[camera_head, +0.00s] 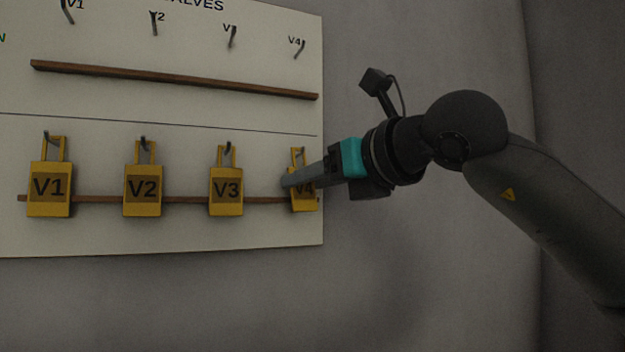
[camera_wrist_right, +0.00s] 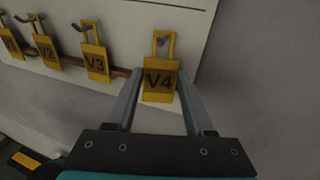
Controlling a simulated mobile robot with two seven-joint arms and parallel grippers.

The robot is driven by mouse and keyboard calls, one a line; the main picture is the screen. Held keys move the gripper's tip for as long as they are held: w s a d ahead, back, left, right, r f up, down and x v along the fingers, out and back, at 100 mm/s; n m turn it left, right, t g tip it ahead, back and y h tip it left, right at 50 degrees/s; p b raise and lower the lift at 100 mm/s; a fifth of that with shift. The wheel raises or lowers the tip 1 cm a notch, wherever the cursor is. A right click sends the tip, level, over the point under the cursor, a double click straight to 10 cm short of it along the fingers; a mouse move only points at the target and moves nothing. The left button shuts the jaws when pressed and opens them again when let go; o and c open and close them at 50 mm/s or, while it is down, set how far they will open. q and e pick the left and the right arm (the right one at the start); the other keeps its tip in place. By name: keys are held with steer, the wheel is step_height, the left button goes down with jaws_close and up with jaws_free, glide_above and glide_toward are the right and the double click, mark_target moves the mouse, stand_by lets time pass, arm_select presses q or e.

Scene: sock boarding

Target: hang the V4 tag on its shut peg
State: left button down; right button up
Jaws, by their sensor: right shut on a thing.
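The V4 tag (camera_head: 305,203) is yellow with a looped top and is at the right end of the lower row on the board. Its loop is at the lower V4 peg (camera_head: 300,151); whether it bears on the peg I cannot tell. My right gripper (camera_head: 287,182) is shut on the V4 tag, and its finger hides part of the tag's face in the head view. In the right wrist view the V4 tag (camera_wrist_right: 159,84) is upright between the two fingers. The upper V4 peg (camera_head: 300,48) is bare. My left gripper is out of view.
Tags V1 (camera_head: 48,208), V2 (camera_head: 143,208) and V3 (camera_head: 226,206) hang on lower pegs to the left. An upper wooden rail (camera_head: 175,80) and a lower rail (camera_head: 183,200) cross the board (camera_head: 180,240). The wall right of the board is clear.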

steer(key=o, duration=1.4)
steer(key=shift+c, duration=0.2)
steer(key=shift+s+d, duration=0.1)
